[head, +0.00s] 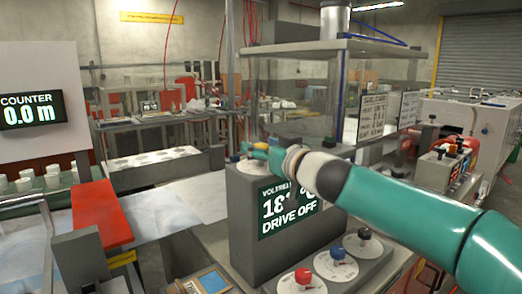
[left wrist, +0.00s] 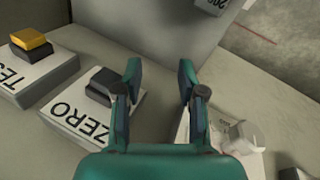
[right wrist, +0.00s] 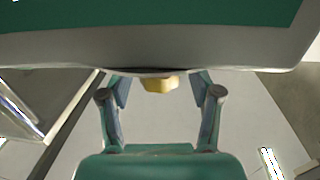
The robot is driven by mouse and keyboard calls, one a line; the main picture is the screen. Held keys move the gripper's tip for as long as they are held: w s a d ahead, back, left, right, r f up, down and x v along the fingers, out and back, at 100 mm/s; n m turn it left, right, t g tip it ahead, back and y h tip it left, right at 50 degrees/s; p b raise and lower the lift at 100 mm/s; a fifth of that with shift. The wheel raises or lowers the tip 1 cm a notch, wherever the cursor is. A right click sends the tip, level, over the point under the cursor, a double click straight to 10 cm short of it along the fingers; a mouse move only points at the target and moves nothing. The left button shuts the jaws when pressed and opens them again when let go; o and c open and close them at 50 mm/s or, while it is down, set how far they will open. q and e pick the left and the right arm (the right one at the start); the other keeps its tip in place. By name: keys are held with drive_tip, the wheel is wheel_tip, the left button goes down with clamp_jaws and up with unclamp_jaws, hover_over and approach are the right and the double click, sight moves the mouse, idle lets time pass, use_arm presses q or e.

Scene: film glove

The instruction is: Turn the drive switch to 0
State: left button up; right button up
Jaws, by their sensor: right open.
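The grey drive box (head: 248,235) in the head view has a dark green display (head: 288,212) that reads "DRIVE OFF" under a partly hidden number. My right gripper (head: 262,152) is over the top of this box, beside a pale disc there. In the right wrist view my right gripper (right wrist: 160,95) is open, with a yellowish knob (right wrist: 160,84) between and just beyond its fingertips. I cannot tell its marking or whether it is the drive switch. In the left wrist view my left gripper (left wrist: 160,80) is open and empty, near a black button (left wrist: 103,84) on a "ZERO" plate.
Red (head: 303,275), blue (head: 336,252) and black (head: 363,234) knobs sit on pale discs in front of the box. A counter screen (head: 31,110) reads 0.0 m. A yellow button (left wrist: 31,41) sits on the "TEST" plate. A clear-walled enclosure stands behind the box.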

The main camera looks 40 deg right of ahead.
drive_tip(key=shift+w, duration=0.25)
drive_tip(key=c, duration=1.2)
drive_tip(key=shift+d+r+p, duration=0.1)
drive_tip(key=shift+p, duration=0.5)
drive_tip(key=shift+o, duration=0.2)
drive_tip(key=n+y+p, duration=0.2)
drive_tip(key=y+p, duration=0.2)
drive_tip(key=p, duration=0.2)
drive_tip(key=n+g+y+p, duration=0.1)
drive_tip(key=n+y+p, duration=0.2)
drive_tip(key=p, duration=0.3)
drive_tip(key=n+y+p, duration=0.2)
drive_tip(key=y+p, duration=0.2)
drive_tip(key=p, duration=0.2)
drive_tip(key=shift+r+n+y, duration=0.15)
drive_tip(key=shift+n+y, duration=0.15)
drive_tip(key=shift+f+n+g+y+p, duration=0.2)
drive_tip(key=shift+n+g+y+p, duration=0.55)
drive_tip(key=shift+y+p, duration=0.3)
